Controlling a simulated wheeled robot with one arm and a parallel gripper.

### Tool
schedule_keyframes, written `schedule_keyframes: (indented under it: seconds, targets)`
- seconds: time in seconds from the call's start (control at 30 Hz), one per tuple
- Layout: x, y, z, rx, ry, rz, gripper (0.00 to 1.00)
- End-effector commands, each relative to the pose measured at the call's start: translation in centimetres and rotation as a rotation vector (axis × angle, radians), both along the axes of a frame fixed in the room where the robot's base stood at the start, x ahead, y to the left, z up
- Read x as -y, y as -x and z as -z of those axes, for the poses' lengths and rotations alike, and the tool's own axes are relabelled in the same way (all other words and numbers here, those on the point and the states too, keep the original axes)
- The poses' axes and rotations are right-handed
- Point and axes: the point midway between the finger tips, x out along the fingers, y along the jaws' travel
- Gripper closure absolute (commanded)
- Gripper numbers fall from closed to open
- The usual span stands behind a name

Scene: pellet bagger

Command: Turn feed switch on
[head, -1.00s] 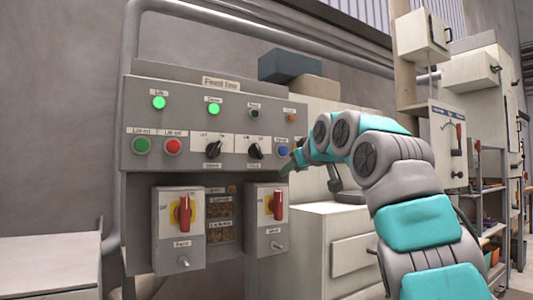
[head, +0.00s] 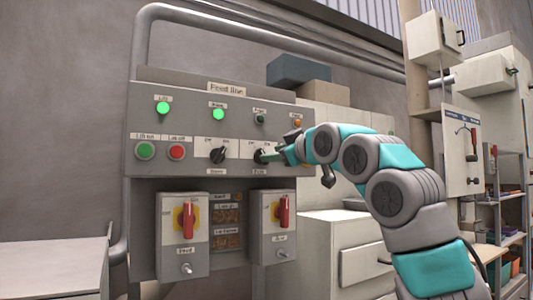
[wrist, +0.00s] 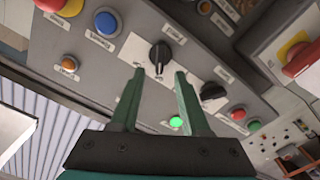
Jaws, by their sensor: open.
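The grey control panel (head: 190,170), headed "Feed line", carries two black rotary switches: a left one (head: 217,155) and a right one (head: 258,157). Their small labels are too blurred to read surely. In the wrist view, the right switch (wrist: 160,52) lies just ahead of and between the fingertips of my gripper (wrist: 160,72), without clear contact. The left switch (wrist: 212,91) is beyond the right finger.
Green lamps (head: 163,108) glow on the panel. Green (head: 145,150) and red (head: 177,152) buttons are at left. A blue button (wrist: 107,21) sits near my gripper. Two boxes with red handles (head: 188,220) (head: 284,214) hang below. A white cabinet (head: 335,250) stands at right.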

Motion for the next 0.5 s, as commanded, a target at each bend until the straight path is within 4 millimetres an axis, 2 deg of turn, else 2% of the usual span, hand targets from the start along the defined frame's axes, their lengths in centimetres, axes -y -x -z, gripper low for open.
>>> schedule_keyframes:
  seconds: [0.2,0.5]
  targets:
    - [-1.4,-2.2,-0.2,-0.003,-0.002,0.001,0.54]
    - [-2.4,-3.7,0.0,-0.002,-0.001,0.002,0.54]
